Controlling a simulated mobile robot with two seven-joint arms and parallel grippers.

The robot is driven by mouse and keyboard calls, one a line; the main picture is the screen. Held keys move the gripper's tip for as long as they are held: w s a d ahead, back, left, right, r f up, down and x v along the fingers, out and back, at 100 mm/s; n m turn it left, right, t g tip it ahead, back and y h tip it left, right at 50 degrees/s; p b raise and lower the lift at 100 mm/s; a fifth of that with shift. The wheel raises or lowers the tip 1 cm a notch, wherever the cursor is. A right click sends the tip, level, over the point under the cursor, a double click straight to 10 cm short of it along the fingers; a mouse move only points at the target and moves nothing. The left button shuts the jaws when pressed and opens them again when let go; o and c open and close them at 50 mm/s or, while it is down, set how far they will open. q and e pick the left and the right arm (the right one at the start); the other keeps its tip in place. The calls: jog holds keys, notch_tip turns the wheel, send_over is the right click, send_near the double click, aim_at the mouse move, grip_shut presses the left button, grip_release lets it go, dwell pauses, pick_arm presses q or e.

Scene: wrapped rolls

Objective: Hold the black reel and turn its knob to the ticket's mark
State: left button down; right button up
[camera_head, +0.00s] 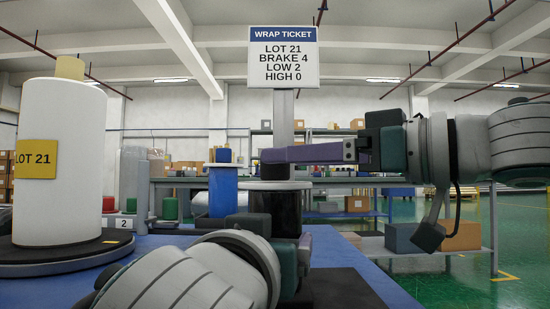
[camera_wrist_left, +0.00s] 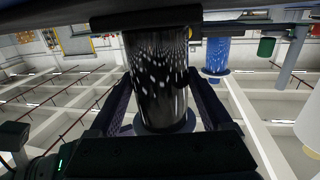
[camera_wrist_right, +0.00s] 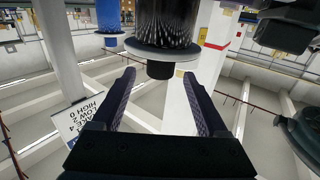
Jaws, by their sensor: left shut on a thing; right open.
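The wrap ticket (camera_head: 284,58) reads LOT 21, BRAKE 4, LOW 2, HIGH 0. The black reel (camera_head: 275,212) stands upright under a pale flange (camera_head: 274,186) with a dark knob (camera_head: 272,172) on top. My left gripper (camera_wrist_left: 160,74) is shut on the black reel's body (camera_wrist_left: 158,90), one finger on each side. My right gripper (camera_head: 268,155) is open, coming in from the right at about the knob's height. In the right wrist view the knob (camera_wrist_right: 160,70) appears between the fingertips, without visible contact. No mark on the knob is readable.
A blue reel (camera_head: 222,192) stands just left of the black one. A white roll (camera_head: 75,160) labelled LOT 21 stands on a dark turntable (camera_head: 60,258) at the left. A plate numbered 2 (camera_head: 126,223) and red and green parts are between. Boxes (camera_head: 405,238) sit on a right shelf.

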jog(key=shift+x, duration=1.95)
jog(key=shift+c, duration=0.3)
grip_shut()
